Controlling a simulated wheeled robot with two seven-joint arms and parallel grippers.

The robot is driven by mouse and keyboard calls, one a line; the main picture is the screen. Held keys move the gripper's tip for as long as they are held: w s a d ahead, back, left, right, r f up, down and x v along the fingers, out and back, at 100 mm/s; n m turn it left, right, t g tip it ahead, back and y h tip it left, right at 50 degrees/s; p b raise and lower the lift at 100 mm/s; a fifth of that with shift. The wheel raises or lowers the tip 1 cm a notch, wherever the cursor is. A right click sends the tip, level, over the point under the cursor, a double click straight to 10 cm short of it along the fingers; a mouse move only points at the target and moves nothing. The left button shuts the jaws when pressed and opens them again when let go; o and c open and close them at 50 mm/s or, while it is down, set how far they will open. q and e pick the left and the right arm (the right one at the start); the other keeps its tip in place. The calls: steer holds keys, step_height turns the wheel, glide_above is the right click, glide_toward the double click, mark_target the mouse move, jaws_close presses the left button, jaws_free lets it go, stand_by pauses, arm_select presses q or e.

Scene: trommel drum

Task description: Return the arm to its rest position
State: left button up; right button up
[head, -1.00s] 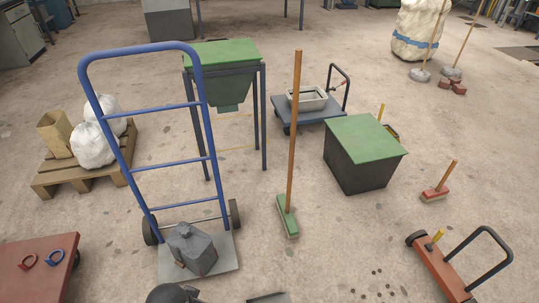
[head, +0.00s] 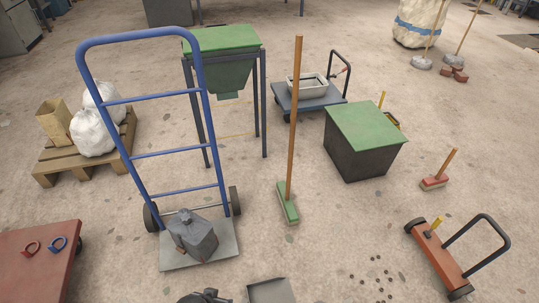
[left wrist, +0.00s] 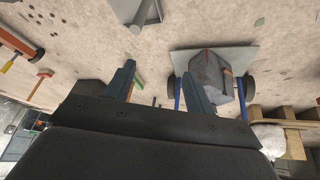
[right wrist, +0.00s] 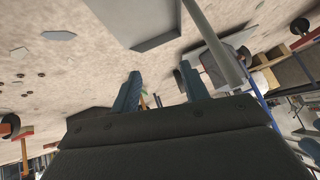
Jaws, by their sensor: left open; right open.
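My left gripper (left wrist: 158,86) shows in the left wrist view with its two blue-grey fingers spread and nothing between them. My right gripper (right wrist: 159,88) shows in the right wrist view, also with fingers apart and empty. Neither gripper can be made out in the head view. A dark rounded part (head: 204,297) shows at its bottom edge, cut off; I cannot tell what it is. Beyond the left fingers, the grey lidded container (left wrist: 210,75) sits on the hand truck's plate (left wrist: 185,58), apart from the fingers.
A blue hand truck (head: 154,155) carries the grey container (head: 193,236). A grey pan (head: 270,291) lies at the bottom edge. A green broom (head: 288,204) stands upright. Floor between broom and cart is mostly clear.

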arm_select(q)
steer(key=s+d+f+t+h, duration=0.1)
steer(key=s+d+f, duration=0.1)
steer(key=d+f, duration=0.45)
steer(key=s+d+f+t+h, duration=0.1)
steer(key=d+f, duration=0.2)
steer(key=f, duration=0.7)
steer(key=s+a+r+g+y+p, duration=0.1)
steer(key=a+r+p, duration=0.3)
steer(key=r, duration=1.7)
steer(key=s+a+r+g+p, duration=0.2)
steer(key=r+p, duration=1.2)
steer(key=r, duration=0.8)
steer(key=shift+a+r+g+y+p, duration=0.3)
steer(key=shift+a+g+y, duration=0.1)
steer(key=shift+a+g, duration=0.5)
arm_select(e)
steer(key=s+d+r+g+h, duration=0.1)
steer(key=d+r, duration=0.3)
steer(key=r, duration=1.7)
steer(key=s+d+r+g+h, duration=0.1)
steer(key=d+r+g, duration=0.3)
steer(key=r, duration=1.8)
steer(key=shift+s+r, duration=0.15)
steer(key=shift+s, duration=0.15)
